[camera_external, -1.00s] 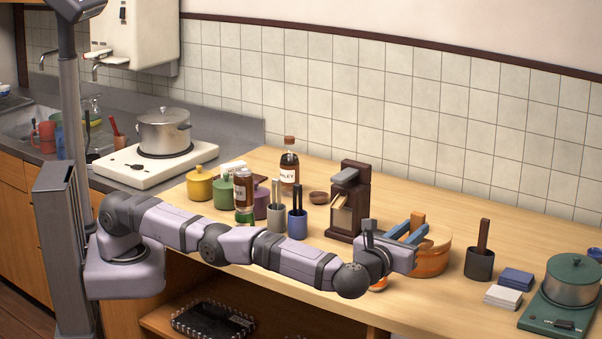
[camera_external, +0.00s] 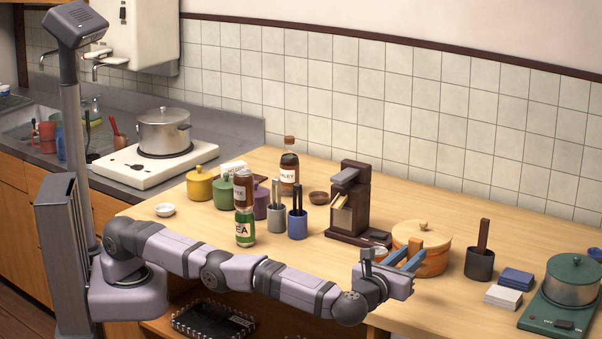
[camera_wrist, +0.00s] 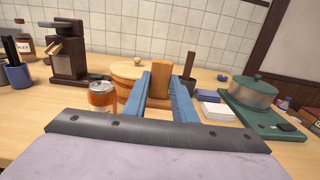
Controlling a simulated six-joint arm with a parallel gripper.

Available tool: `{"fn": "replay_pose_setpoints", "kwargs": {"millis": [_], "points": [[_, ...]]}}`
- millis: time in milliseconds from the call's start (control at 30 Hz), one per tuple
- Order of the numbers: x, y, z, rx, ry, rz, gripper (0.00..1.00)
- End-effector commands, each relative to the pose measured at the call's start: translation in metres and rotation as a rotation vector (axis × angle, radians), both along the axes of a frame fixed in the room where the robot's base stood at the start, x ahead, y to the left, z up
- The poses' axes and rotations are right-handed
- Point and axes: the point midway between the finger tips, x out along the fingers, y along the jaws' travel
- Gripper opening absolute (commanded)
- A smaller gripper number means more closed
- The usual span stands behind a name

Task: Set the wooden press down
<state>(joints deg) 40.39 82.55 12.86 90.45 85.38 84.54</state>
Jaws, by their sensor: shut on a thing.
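My gripper (camera_external: 404,259) has blue fingers, which reach forward in the wrist view (camera_wrist: 173,95). They are shut on the wooden press (camera_wrist: 160,78), an orange-brown block standing up between them. In the outside view the press (camera_external: 416,246) shows as a small brown piece at the fingers, in front of a round wooden tub (camera_external: 433,262) with a lid.
A dark cup (camera_external: 479,264) with a brown stick is to the right, near blue and white stacks (camera_external: 503,297) and a green stove with a pot (camera_external: 572,282). A dark brown machine (camera_external: 349,205) stands behind left.

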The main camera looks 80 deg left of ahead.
Motion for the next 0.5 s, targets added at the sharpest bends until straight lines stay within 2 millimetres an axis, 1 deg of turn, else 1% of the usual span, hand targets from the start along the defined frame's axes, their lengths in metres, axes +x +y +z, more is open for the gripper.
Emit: {"fn": "replay_pose_setpoints", "kwargs": {"millis": [33, 300, 400, 500], "points": [[0.000, 0.000, -0.009, 0.000, 0.000, 0.000, 0.02], [0.000, 0.000, -0.038, 0.000, 0.000, 0.000, 0.02], [0.000, 0.000, -0.043, 0.000, 0.000, -0.001, 0.02], [0.000, 0.000, -0.044, 0.000, 0.000, -0.001, 0.02]]}}
